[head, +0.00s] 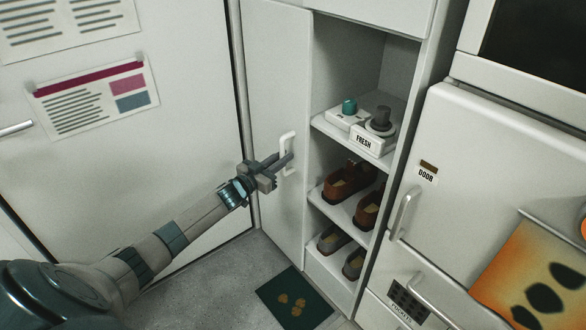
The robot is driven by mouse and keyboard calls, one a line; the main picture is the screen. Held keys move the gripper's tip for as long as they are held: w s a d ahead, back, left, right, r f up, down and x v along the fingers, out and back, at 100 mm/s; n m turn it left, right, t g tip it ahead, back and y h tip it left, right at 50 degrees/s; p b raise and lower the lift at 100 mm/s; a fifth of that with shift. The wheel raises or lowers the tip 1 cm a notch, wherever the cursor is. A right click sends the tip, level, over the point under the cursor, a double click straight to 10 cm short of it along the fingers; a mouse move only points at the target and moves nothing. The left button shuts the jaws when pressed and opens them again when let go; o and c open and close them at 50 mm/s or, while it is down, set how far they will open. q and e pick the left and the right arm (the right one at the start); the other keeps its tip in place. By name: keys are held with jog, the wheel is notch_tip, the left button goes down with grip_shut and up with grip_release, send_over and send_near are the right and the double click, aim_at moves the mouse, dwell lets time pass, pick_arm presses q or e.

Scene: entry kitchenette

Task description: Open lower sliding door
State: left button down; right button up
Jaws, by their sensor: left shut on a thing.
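A tall white door panel (277,75) stands at the left of an open white cabinet. It has a white vertical handle (287,142) near its right edge. My left gripper (284,161) reaches in from the left and is shut on this handle, at its lower part. The fingers partly cover the handle. To the right of the panel, the cabinet's inside is uncovered, with shelves (327,122) in view. My right gripper is not in view.
The shelves hold brown shoes (345,184), grey shoes (333,239) and a white item marked FRESH (366,141). A white appliance door marked DOOR (480,150) stands at the right. A dark green mat (293,299) lies on the grey floor. Papers hang on the left wall.

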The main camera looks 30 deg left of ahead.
pick_arm(q)
jog(key=shift+w+a, duration=0.1)
jog(key=shift+a, duration=0.25)
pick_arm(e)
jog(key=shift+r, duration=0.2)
pick_arm(q)
jog(key=c, duration=1.7)
grip_release()
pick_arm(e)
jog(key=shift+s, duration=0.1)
